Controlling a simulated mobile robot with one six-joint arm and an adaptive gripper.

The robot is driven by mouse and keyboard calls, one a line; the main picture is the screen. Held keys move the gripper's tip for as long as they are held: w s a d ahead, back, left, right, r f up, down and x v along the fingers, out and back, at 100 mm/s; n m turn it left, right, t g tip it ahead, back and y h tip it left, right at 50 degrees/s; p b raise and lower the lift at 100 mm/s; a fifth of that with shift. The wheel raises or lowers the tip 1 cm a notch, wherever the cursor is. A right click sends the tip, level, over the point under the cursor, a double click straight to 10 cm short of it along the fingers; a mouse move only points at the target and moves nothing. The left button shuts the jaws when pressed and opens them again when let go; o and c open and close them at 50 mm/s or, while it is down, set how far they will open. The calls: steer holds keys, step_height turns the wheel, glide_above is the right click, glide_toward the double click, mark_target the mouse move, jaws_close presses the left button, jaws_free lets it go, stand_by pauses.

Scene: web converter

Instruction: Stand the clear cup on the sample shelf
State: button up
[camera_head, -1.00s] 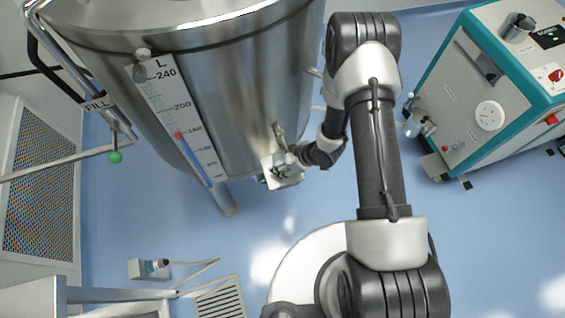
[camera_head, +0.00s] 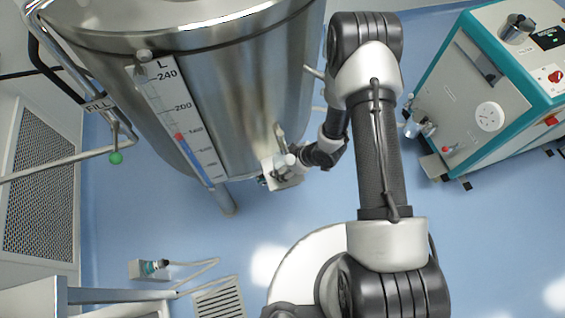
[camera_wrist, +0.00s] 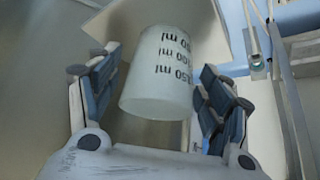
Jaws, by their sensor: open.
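The clear cup (camera_wrist: 158,85) fills the middle of the wrist view, whitish and see-through, with black ml markings. My gripper (camera_wrist: 157,98) is open, one finger on each side of the cup, with a visible gap on the right. Whether the left finger touches the cup I cannot tell. A pale flat panel (camera_wrist: 200,22) lies behind the cup; it may be the sample shelf. In the head view my gripper (camera_head: 288,164) is small, beside the lower side of the tank at a small light plate (camera_head: 288,183). The cup cannot be made out there.
The large steel tank (camera_head: 240,90) with its level gauge (camera_head: 180,120) stands close to my gripper on the left. A teal-edged machine (camera_head: 480,110) stands at right. A floor grate (camera_head: 220,303) and a small floor box (camera_head: 148,268) lie lower left. Blue floor between is clear.

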steer(key=d+r+m+t+h+p, duration=0.15)
steer(key=d+r, duration=0.45)
steer(key=r, duration=0.6)
steer(key=d+r+m+h+p, duration=0.1)
steer(key=d+r+m+h, duration=0.35)
steer(key=r, duration=0.75)
steer(key=d+r+t+h+p, duration=0.1)
steer(key=d+r, duration=0.6)
steer(key=r, duration=0.5)
steer(key=s+a+r+m, duration=0.2)
steer(key=s+r, duration=0.4)
steer(key=s, duration=0.3)
steer(key=s+a+r+m+g+y, duration=0.1)
steer(key=s+a+r+m, duration=0.2)
steer(key=s+r, duration=0.4)
steer(key=s+m, duration=0.1)
steer(key=s, duration=0.2)
steer(key=shift+s, duration=0.3)
steer(key=shift+c, duration=0.4)
